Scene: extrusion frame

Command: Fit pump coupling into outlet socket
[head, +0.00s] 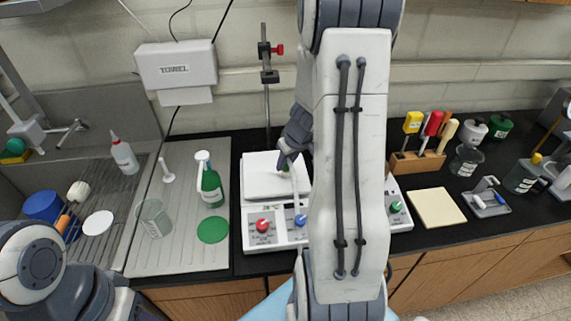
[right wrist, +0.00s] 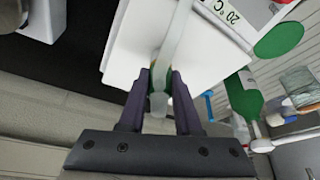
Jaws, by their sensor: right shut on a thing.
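My right gripper (head: 287,156) reaches down over the white top of a bench device (head: 262,242). In the right wrist view the dark fingers (right wrist: 158,98) are shut on a small pale, translucent coupling (right wrist: 158,104) with a green band. A pale hose (right wrist: 176,35) runs from it across the white plate. In the head view a bit of green shows at the fingertips and the hose bends down towards the device. I cannot make out the outlet socket; my right arm hides part of the bench. My left arm shows at the lower left, its gripper out of view.
A stand with a rod (head: 267,100) rises behind the device. A green bottle (head: 211,186), a green disc (head: 213,229) and a beaker (head: 153,217) are on the draining board at left. A tool block (head: 416,163) and a pale pad (head: 436,207) are at right.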

